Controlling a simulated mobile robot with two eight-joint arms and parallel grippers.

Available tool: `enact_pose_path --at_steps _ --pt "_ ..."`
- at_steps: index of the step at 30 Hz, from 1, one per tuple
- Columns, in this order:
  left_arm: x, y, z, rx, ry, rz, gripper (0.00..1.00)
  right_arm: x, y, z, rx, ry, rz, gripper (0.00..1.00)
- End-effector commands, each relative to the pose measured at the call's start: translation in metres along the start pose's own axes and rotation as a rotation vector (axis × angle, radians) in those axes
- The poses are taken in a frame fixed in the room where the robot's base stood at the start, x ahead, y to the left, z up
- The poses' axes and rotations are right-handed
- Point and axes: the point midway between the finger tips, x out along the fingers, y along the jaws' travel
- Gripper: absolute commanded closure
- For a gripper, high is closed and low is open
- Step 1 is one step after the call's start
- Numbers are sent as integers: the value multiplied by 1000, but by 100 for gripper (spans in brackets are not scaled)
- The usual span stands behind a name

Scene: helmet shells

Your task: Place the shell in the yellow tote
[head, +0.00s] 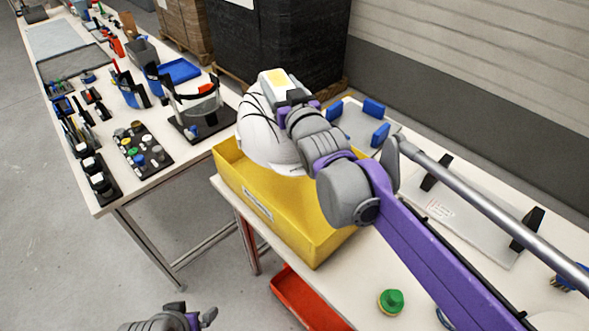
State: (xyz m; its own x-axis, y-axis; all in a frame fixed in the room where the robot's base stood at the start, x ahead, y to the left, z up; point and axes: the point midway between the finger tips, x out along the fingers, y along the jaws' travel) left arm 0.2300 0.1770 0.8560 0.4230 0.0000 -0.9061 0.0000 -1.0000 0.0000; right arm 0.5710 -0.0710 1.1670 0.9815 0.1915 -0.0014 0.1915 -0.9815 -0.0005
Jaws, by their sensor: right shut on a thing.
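The white helmet shell (262,142) is at the far end of the yellow tote (318,243). Its lower part is at or inside the tote's rim; I cannot tell whether it touches the bottom. My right gripper (284,96) is at the top of the shell and shut on it, with the fingertips largely hidden by the wrist. The tote stands at the left edge of the right table, and its near part looks empty. My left gripper (196,316) is low at the bottom edge, away from the shell and partly cut off. Its fingers look spread.
A red bin (305,298) is below the table edge. The left table (110,208) holds tools, jars and a black stand (202,122).

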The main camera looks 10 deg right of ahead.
Motion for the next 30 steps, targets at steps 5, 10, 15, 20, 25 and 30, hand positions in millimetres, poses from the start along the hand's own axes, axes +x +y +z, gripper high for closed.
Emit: enact_pose_path --at_steps 5,10,15,20,25,30 --pt "5 0 3 0 -2 0 0 0 0 30 1 0 0 100" --pt "11 0 7 0 -4 0 0 0 0 77 0 1 0 100" --pt "17 0 11 0 -6 0 0 0 0 117 0 1 0 100" --pt "20 0 12 0 -7 0 0 0 0 137 0 1 0 100" --pt "23 0 14 0 -8 0 0 0 0 153 0 1 0 100" --pt "27 0 16 0 -10 0 0 0 0 176 0 1 0 100"
